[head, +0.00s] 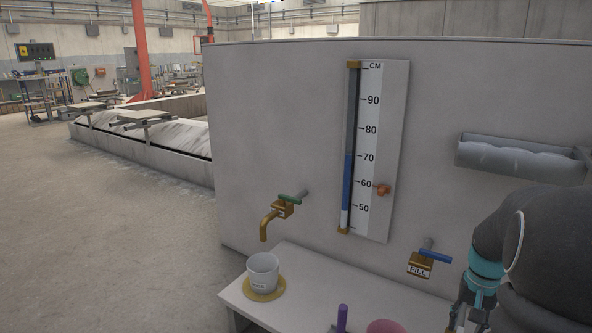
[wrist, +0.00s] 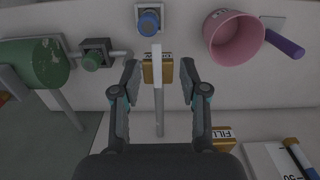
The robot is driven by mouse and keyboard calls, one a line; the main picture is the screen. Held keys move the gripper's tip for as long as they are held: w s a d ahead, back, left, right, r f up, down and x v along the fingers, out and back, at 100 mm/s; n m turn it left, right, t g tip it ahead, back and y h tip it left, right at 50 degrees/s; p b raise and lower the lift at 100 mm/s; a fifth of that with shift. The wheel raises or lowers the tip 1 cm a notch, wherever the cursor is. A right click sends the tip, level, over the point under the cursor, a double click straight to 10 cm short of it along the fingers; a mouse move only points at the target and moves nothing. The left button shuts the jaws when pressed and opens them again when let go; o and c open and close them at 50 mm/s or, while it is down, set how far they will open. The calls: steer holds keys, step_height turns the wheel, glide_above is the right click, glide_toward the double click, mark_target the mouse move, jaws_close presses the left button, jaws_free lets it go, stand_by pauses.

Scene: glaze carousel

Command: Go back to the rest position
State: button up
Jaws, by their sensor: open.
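My gripper (wrist: 160,70) is open in the wrist view, with a finger on each side of a labelled brass block (wrist: 166,70). I see nothing gripped; whether a finger touches the block I cannot tell. In the head view my arm hangs at the lower right, with my gripper (head: 466,318) partly cut off by the bottom edge. It is below and right of the FILL valve (head: 421,264), which has a blue lever (head: 435,257). No mark for a rest position shows.
A white cup (head: 262,270) stands on a yellow disc under a brass tap (head: 268,224) on the bench (head: 300,262). A pink pot (wrist: 233,45) and purple handle (wrist: 285,43) are close by. A gauge (head: 372,150) and grey rack (head: 520,158) are on the wall.

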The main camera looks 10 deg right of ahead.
steer(key=s+a+r+n+t+p, duration=0.1)
steer(key=s+a+r, duration=0.3)
steer(key=a, duration=0.5)
steer(key=s+a+r+n+t+p, duration=0.2)
steer(key=s+a+r+n+t, duration=0.1)
steer(key=a+r, duration=0.4)
steer(key=s+a+r+n+t+p, duration=0.1)
steer(key=s+a+r+n, duration=0.2)
steer(key=a, duration=0.8)
steer(key=s+r, duration=0.2)
steer(key=s, duration=0.1)
steer(key=shift+r+n+t, duration=0.2)
steer(key=shift+n+t, duration=0.1)
steer(key=shift+t, duration=0.1)
steer(key=shift+s, duration=0.1)
